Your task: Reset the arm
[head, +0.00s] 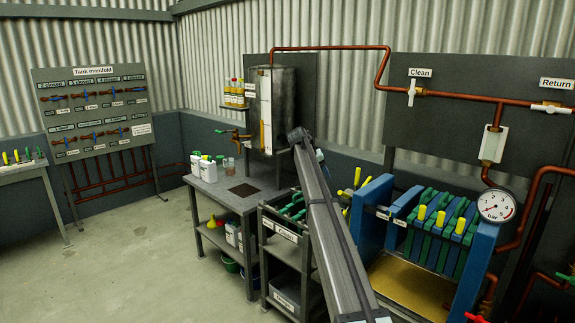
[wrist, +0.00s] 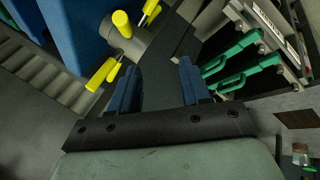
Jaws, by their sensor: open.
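My gripper (wrist: 158,80) shows in the wrist view with its two blue fingers apart and nothing between them. The dark bar behind the fingers crosses the lower part of that view. In the head view my long grey arm link runs from the middle down to the bottom edge, and I cannot make out the gripper's fingers there. Beyond the fingers in the wrist view are yellow handles (wrist: 121,24) on a grey round part, at upper left. A rack of green-handled plates (wrist: 240,62) is at the right. I see no contact between the fingers and either.
The blue filter press (head: 482,262) with a pressure gauge (head: 496,206) stands right of my arm. A grey workbench (head: 225,192) with bottles and a steel tank (head: 284,95) are left of it. A tank manifold board (head: 95,110) is at far left. The left floor is clear.

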